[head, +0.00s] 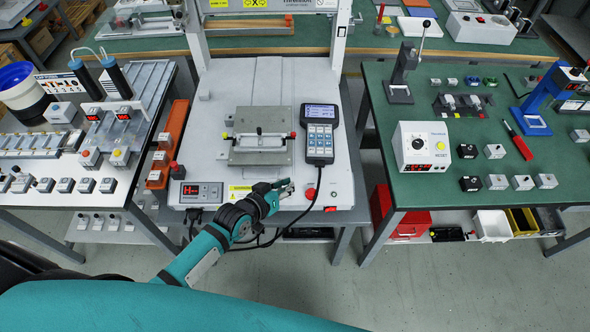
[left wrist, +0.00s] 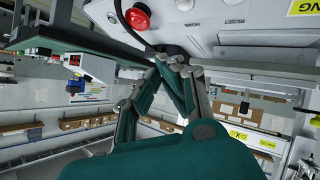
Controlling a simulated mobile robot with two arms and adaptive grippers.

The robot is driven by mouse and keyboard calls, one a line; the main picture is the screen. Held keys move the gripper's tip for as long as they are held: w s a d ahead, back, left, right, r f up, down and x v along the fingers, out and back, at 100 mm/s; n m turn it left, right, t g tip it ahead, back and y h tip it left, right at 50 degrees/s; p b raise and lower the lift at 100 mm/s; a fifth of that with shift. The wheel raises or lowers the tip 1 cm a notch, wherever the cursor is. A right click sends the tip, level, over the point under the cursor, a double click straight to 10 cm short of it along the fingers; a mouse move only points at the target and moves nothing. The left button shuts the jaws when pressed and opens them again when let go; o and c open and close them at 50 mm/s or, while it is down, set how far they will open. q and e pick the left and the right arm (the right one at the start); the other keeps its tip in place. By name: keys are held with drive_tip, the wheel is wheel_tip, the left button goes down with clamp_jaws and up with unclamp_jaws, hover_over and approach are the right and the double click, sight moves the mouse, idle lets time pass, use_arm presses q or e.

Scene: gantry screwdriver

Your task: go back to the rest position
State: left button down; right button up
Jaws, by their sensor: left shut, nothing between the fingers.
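My left gripper (head: 285,188) is at the front edge of the white gantry machine (head: 345,185), between the yellow label and the red button (head: 310,193). In the left wrist view its dark teal fingers (left wrist: 178,62) come together at the tips with nothing between them. The red button also shows in that view (left wrist: 137,17), close beyond the fingertips. I cannot tell whether the fingers touch the machine. My right gripper is in neither view.
A handheld pendant (head: 320,130) lies on the machine beside a metal fixture plate (head: 261,138). A display box (head: 201,192) is at the front left. A green table (head: 450,190) stands to the right, a crowded white bench (head: 130,185) to the left. The floor in front is clear.

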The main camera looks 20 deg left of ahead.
use_arm(q)
drive_tip(key=s+a+f+m+g+y, duration=0.1)
drive_tip(key=s+a+f+g+y, duration=0.15)
drive_tip(key=s+f, duration=0.8)
drive_tip(key=s+a+f+g+y, duration=0.1)
drive_tip(key=s+a+f+g, duration=0.45)
drive_tip(key=f, duration=0.85)
drive_tip(key=s+f+m, duration=0.1)
drive_tip(key=s+f, duration=0.2)
drive_tip(key=s, duration=0.6)
drive_tip(key=s+f+g, duration=0.1)
drive_tip(key=s+f, duration=0.3)
drive_tip(key=s, duration=0.4)
drive_tip(key=s+f+m+g+y, duration=0.1)
drive_tip(key=s+f, duration=0.2)
drive_tip(key=s, duration=0.6)
drive_tip(key=shift+s+f+m, duration=0.3)
drive_tip(key=shift+a, duration=0.1)
